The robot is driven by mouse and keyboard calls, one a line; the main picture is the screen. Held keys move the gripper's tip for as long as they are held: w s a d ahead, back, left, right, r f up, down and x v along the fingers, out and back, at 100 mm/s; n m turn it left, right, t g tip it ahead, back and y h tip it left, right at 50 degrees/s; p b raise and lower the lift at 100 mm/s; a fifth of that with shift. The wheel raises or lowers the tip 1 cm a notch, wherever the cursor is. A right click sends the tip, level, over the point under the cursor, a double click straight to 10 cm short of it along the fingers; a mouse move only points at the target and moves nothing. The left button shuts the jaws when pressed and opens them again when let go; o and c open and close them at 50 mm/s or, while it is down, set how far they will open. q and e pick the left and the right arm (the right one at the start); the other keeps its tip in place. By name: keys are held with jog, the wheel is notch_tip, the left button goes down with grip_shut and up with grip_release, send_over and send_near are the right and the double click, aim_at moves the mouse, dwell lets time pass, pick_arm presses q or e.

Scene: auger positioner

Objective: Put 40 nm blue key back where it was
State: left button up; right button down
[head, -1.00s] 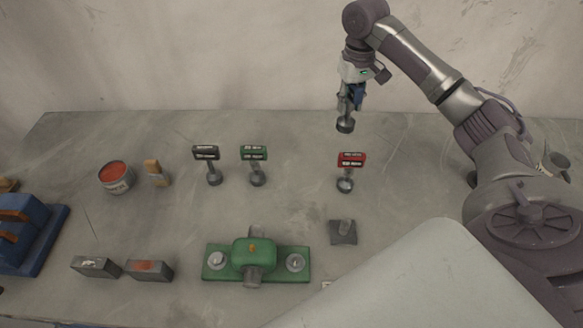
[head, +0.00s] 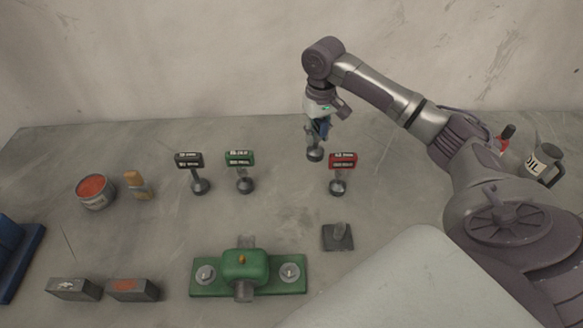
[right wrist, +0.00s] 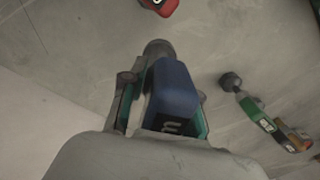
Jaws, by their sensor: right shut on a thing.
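The blue key (head: 325,129) is in my right gripper (head: 319,122), which is shut on it. The key hangs with its dark round socket end (head: 314,154) down, between the green key (head: 240,158) and the red key (head: 343,160), toward the back of the table. I cannot tell from the head view whether the socket touches the table. In the right wrist view the blue handle (right wrist: 176,92) sits between the fingers. A black key (head: 188,160) stands left of the green one. My left gripper is not in view.
A green fixture (head: 208,289) and a small grey block with a peg (head: 338,240) are in front. An orange-topped can (head: 95,192), a brush (head: 137,186) and two dark blocks (head: 74,289) are at left. An oil can (head: 543,165) stands at right. The table between the green and red keys is bare.

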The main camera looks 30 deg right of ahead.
jog(key=a+f+p, duration=0.1)
jog(key=a+f, duration=0.1)
jog(key=a+f+p, duration=0.1)
jog(key=a+f, duration=0.2)
jog(key=a+f+p, duration=0.1)
jog(key=a+f, duration=0.1)
jog(key=shift+w+a+f, duration=0.25)
jog(key=shift+a+f, duration=0.05)
jog(key=shift+f, duration=0.05)
jog(key=shift+w+f, duration=0.1)
jog(key=shift+f, duration=0.25)
jog(key=c, duration=0.8)
grip_release()
jog(key=shift+f, duration=0.1)
jog(key=shift+c, duration=0.2)
notch_tip(320, 180, up, 12)
jog(key=b, duration=0.2)
